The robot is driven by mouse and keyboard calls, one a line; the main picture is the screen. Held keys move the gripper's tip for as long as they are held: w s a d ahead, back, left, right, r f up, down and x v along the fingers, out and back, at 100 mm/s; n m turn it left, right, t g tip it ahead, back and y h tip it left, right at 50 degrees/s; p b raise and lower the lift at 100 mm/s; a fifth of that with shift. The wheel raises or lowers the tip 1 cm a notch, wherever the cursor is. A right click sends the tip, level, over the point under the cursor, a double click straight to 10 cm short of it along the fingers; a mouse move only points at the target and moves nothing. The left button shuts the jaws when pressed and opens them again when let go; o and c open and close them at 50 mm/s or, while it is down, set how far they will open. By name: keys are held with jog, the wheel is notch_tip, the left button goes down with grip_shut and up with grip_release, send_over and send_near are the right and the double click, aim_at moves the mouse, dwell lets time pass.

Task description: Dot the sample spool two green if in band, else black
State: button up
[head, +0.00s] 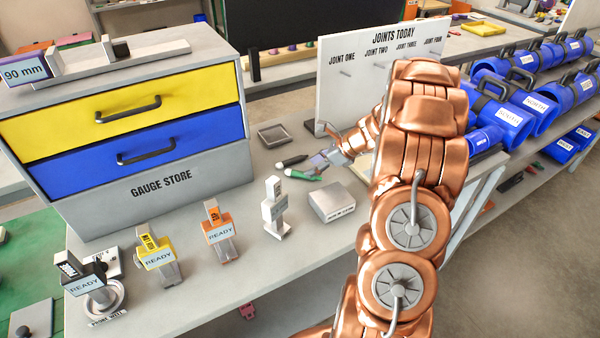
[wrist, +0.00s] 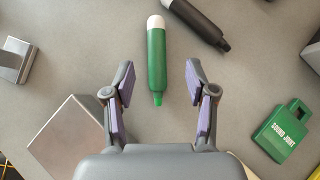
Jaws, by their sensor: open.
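A green marker (head: 302,174) with a white end lies on the grey bench. In the wrist view the green marker (wrist: 157,60) points its tip toward my gripper (wrist: 159,78). The open fingers stand on either side of its tip half, with gaps on both sides. In the head view my gripper (head: 326,159) is low over the bench beside the markers. A black marker (head: 291,161) lies beside the green one, and it also shows in the wrist view (wrist: 200,22). I cannot make out a thing labelled sample spool two.
Several READY-labelled tools (head: 155,252) stand along the bench front. A grey block (head: 332,202) sits near my gripper. A green SOUND JOINT tag (wrist: 281,132) lies right in the wrist view. The JOINTS TODAY board (head: 350,80) and gauge store drawers (head: 125,105) stand behind. Blue pipes (head: 500,121) lie right.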

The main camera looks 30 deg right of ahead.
aim_at(301, 172)
jog(key=x, duration=0.1)
jog(key=p+x, duration=0.1)
jog(key=x, duration=0.1)
jog(key=shift+w+a, duration=0.1)
jog(key=shift+a, duration=0.3)
jog(key=shift+w+a+f, duration=0.15)
jog(key=shift+w+f, duration=0.1)
jog(key=shift+f, duration=0.1)
jog(key=shift+c, duration=0.4)
grip_shut()
jog(key=shift+r, duration=0.1)
